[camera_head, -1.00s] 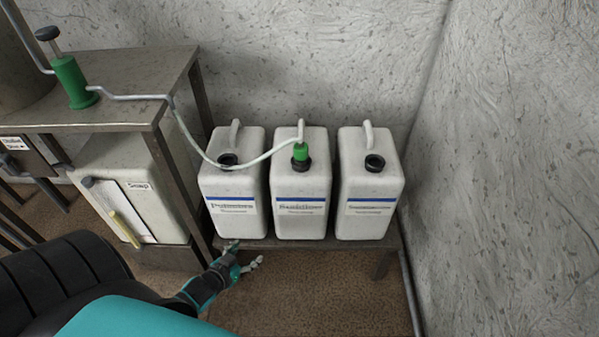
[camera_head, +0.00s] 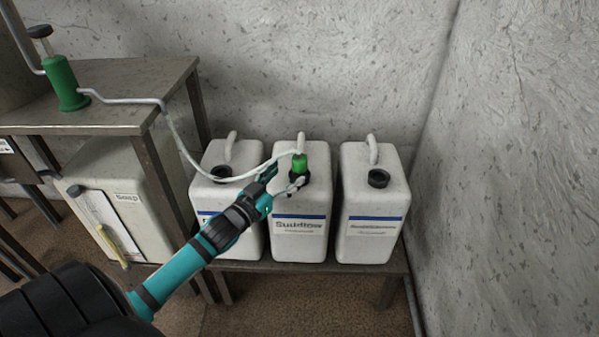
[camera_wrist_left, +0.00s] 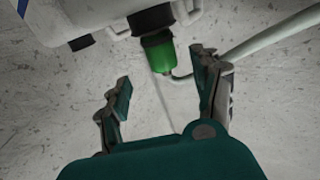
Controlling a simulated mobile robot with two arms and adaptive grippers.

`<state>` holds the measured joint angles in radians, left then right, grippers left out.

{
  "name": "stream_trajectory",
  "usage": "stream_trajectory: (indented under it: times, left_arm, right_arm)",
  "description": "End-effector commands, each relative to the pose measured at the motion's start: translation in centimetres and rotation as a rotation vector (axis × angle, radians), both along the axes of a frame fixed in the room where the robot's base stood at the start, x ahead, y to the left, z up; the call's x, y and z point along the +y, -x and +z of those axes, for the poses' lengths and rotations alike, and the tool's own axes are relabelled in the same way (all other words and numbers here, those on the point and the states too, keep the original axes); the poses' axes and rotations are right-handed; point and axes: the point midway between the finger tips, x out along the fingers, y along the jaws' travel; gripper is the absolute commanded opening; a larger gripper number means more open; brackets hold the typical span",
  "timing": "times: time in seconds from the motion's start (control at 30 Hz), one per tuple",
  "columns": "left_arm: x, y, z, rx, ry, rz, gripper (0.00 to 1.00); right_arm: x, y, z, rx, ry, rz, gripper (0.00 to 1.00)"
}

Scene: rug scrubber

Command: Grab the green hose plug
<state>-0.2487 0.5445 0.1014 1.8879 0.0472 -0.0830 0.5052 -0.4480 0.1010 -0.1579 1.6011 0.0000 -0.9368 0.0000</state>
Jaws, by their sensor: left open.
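The green hose plug (camera_head: 300,165) sits upright on the black neck of the middle white canister (camera_head: 300,240), with the pale hose (camera_head: 225,178) running from its top to the left. In the left wrist view the green plug (camera_wrist_left: 157,54) shows just beyond the fingertips, between their lines. My left gripper (camera_head: 284,182) is open and empty, just in front and to the left of the plug. Its two fingers also show spread in the left wrist view (camera_wrist_left: 163,80). No contact with the plug is clear. My right gripper is not in view.
White canisters stand left (camera_head: 225,170) and right (camera_head: 370,235) of the middle one, all on a low bench (camera_head: 350,270). A green pump (camera_head: 66,85) stands on the metal table (camera_head: 120,100) at left. The wall closes off the back and right.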

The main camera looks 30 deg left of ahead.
Motion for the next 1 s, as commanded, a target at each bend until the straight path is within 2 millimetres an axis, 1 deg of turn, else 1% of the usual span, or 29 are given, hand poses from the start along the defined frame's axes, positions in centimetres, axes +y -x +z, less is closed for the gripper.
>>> stream_trajectory:
  times: [0.03, 0.1, 0.3, 0.5, 0.6, 0.7, 0.9, 0.97, 1.0]
  left_arm:
    - [0.0, -0.8, 0.0, -0.002, 0.000, 0.001, 0.66]
    - [0.0, -1.5, -0.1, 0.000, 0.000, 0.001, 0.66]
    - [0.0, -2.8, -0.2, 0.001, -0.001, 0.001, 0.66]
    - [0.2, -5.7, -0.5, -0.002, -0.001, 0.001, 0.66]
    - [0.1, -6.8, -0.5, 0.000, -0.001, 0.000, 0.66]
    - [0.1, -7.3, -0.5, 0.001, -0.001, 0.001, 0.66]
    - [0.1, -7.3, -0.5, 0.002, 0.000, 0.000, 0.66]
    - [0.1, -7.3, -0.5, 0.002, 0.000, 0.000, 0.59]
    - [0.1, -7.3, -0.5, 0.002, 0.000, 0.000, 0.54]
  right_arm:
    - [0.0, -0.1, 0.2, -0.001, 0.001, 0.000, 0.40]
    - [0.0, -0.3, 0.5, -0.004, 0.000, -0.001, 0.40]
    - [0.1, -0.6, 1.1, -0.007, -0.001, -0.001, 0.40]
    - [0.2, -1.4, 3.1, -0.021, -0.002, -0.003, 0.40]
    - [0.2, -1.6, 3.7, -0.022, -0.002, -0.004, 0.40]
    - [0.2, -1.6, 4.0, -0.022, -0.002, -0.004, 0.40]
    - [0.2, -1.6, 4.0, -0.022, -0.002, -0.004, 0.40]
    - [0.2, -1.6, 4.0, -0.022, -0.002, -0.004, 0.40]
    - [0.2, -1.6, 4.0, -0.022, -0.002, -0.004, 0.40]
